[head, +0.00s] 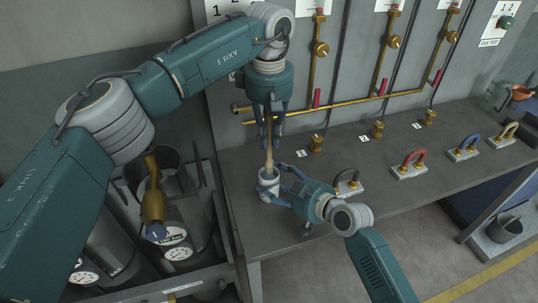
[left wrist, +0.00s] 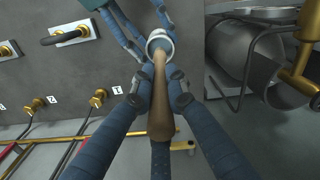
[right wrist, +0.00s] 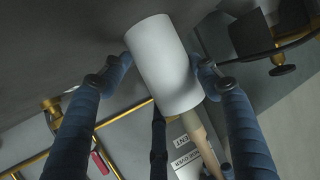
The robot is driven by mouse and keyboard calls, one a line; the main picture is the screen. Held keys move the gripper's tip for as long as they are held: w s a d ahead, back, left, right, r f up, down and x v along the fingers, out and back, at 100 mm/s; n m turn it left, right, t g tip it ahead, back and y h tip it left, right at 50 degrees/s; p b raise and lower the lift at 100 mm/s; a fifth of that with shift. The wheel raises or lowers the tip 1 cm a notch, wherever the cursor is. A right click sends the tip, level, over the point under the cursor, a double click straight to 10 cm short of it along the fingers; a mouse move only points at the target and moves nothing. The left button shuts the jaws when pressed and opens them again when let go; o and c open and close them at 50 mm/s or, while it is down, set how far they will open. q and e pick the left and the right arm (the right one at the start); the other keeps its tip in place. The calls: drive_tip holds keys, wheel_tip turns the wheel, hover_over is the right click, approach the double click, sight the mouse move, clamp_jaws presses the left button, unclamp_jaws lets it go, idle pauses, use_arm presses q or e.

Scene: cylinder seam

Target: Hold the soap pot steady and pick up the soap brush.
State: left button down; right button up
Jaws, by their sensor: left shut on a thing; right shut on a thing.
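The white soap pot (head: 268,184) stands on the grey bench near its left end; it also shows in the left wrist view (left wrist: 158,39) and the right wrist view (right wrist: 163,65). The soap brush (head: 269,158) has a wooden handle that rises from the pot; its lower end is hidden inside. My left gripper (head: 268,138) points down from above and is shut on the brush handle (left wrist: 160,92). My right gripper (head: 275,187) comes from the right, low at the bench, and is shut on the pot, with a finger on each side (right wrist: 162,68).
Grey, red, blue and yellow handles (head: 415,164) on plates line the bench to the right. Brass pipes and valves (head: 321,48) run on the panel behind. Gas cylinders (head: 176,240) stand in a rack at the left. The bench front beside the pot is clear.

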use_arm(q)
wheel_tip(320, 180, up, 8)
drive_tip(key=shift+r, duration=0.2)
use_arm(e)
drive_tip(key=o, duration=1.3)
